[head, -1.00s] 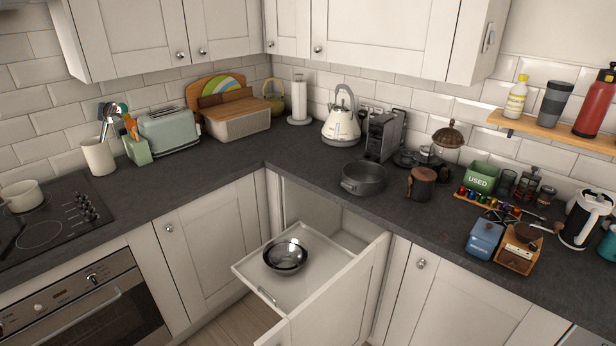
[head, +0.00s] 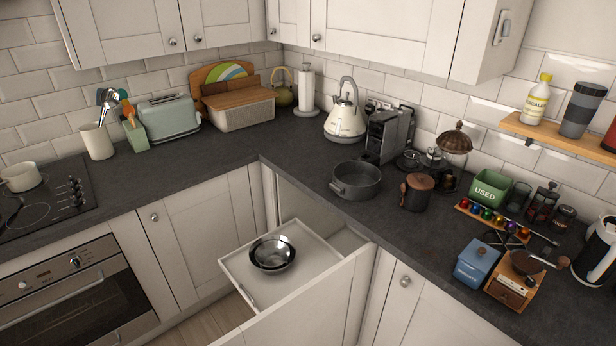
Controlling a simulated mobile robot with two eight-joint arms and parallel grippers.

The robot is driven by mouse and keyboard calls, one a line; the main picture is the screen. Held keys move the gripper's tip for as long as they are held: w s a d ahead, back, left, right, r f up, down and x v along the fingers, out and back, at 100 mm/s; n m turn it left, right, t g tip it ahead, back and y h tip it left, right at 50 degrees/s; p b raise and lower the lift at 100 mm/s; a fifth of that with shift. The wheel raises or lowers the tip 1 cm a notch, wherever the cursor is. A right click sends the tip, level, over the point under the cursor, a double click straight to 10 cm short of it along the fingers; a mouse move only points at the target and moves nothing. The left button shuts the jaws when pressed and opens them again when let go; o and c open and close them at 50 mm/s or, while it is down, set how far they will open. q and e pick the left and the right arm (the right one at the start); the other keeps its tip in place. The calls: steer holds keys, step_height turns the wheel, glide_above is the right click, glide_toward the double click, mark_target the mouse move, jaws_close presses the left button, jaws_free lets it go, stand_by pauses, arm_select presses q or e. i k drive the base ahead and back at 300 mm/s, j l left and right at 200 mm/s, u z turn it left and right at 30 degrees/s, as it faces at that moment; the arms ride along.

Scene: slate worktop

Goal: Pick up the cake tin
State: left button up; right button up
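A round, dark grey, open tin (head: 356,188), which looks like the cake tin, sits upright on the slate worktop (head: 290,160) near its front edge, just right of the inner corner. Its inside looks empty. A small lug shows on its side. Neither of my grippers is in the head view, so nothing is seen touching the tin.
An open drawer (head: 315,268) with metal bowls (head: 272,255) juts out below the tin. A brown-lidded canister (head: 418,190) stands right of it, a coffee machine (head: 388,136) and kettle (head: 345,118) behind. The worktop left of the tin is clear.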

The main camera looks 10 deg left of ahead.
mark_target(357, 181)
steer(key=i+l+u, duration=0.15)
steer(key=u, duration=0.2)
steer(key=i+l+u, duration=0.15)
steer(key=l+u, duration=0.25)
steer(key=i+l+u, duration=0.15)
steer(key=u, duration=0.2)
steer(key=l+u, duration=0.2)
steer(key=i+l+u, duration=0.2)
steer(key=l, duration=0.15)
steer(key=k, duration=0.1)
